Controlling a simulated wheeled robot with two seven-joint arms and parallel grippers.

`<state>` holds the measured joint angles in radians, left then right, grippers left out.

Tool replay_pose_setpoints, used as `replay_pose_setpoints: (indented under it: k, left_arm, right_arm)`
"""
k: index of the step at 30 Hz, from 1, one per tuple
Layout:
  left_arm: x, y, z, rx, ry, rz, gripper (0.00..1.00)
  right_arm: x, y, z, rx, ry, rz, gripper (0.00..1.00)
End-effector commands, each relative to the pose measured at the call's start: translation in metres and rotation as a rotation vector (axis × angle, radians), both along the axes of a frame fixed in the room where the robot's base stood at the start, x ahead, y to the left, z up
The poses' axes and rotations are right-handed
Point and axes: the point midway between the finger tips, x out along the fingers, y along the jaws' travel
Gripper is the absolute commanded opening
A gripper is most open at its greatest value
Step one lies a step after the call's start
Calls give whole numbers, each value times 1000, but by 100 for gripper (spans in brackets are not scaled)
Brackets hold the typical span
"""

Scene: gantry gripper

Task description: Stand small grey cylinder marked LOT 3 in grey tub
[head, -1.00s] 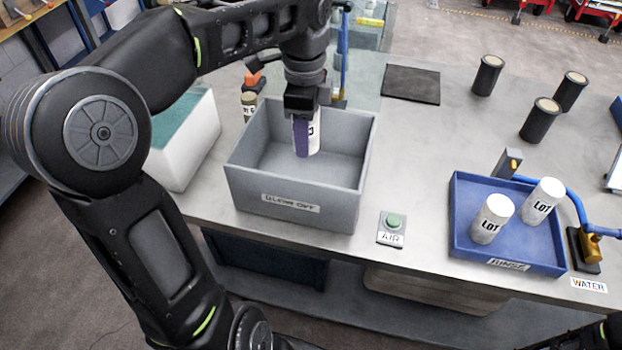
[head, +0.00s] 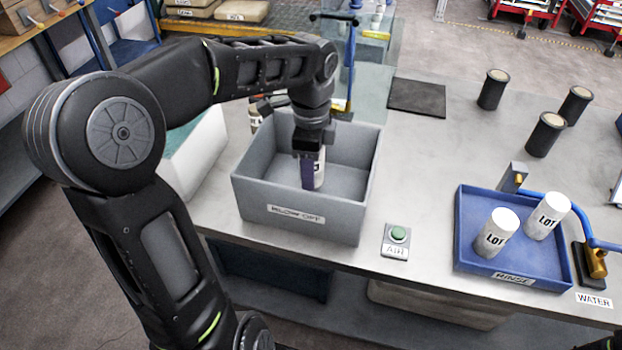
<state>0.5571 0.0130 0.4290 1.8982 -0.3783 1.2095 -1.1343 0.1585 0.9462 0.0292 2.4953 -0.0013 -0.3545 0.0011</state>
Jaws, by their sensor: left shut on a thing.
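My left gripper (head: 312,172) points down inside the grey tub (head: 298,235), which is labelled BLOW OFF. It is shut on a small light cylinder (head: 320,170) with dark print, held upright. The purple finger hides part of the cylinder, so its full marking cannot be read. Whether its base touches the tub floor is hard to tell. Two similar pale cylinders marked LOT stand in the blue RINSE tray (head: 470,262): one at the front left (head: 495,234) and one behind it (head: 547,216). Their numbers are not readable.
A green AIR button (head: 398,234) sits right of the tub. A blue WATER pipe and tap (head: 597,262) stand by the tray. Several black cylinders (head: 545,134) and a dark mat (head: 417,97) are farther back. A white box (head: 190,165) stands left of the tub.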

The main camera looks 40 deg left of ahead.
Motion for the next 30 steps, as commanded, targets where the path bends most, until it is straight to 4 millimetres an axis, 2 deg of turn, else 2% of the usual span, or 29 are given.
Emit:
replay_pose_setpoints:
  k: [10, 22, 23, 30]
  left_arm:
    - [0, 0, -35, 0, 1, 0, 0]
    - [0, 0, -41, 0, -1, -1, 0]
    - [0, 0, -41, -1, 0, -1, 47]
    - [0, 0, -40, 0, 0, 0, 66]
  right_arm:
    - [0, 0, 2, 0, 0, 0, 36]
    - [0, 0, -1, 0, 0, 0, 36]
    - [0, 0, -1, 0, 0, 0, 36]
    - [0, 0, 0, 0, 0, 0, 36]
